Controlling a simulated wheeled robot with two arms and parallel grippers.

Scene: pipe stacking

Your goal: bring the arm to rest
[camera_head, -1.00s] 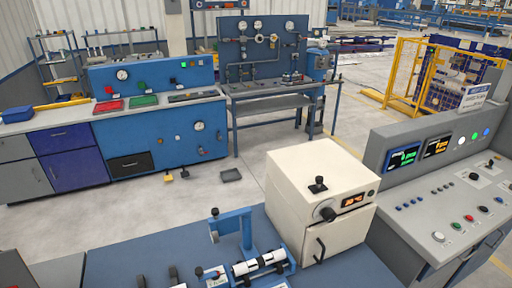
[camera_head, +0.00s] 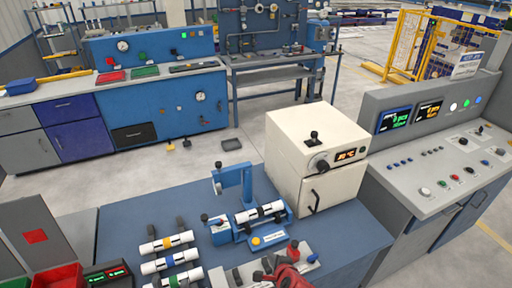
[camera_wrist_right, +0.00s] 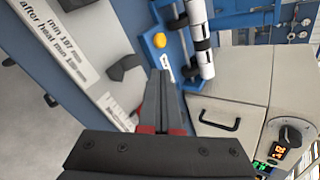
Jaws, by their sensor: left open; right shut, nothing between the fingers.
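My right gripper (camera_head: 264,271) is at the bottom of the head view, black fingers with red parts behind them. In the right wrist view its fingers (camera_wrist_right: 164,82) are together and hold nothing. It is above the front of the blue table, by a grey stand (camera_wrist_right: 92,64) with printed text and black clips. A blue fixture (camera_head: 224,234) beyond it holds a white pipe with dark bands (camera_head: 252,215); the pipe also shows in the right wrist view (camera_wrist_right: 196,12). My left gripper is not in view.
Several white pipes (camera_head: 155,267) lie on a rack on the blue table (camera_head: 128,214). A cream oven (camera_head: 330,185) stands at the back right. A red bin (camera_head: 58,278) and small display (camera_head: 108,274) are at lower left. A grey control console (camera_head: 425,175) is at right.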

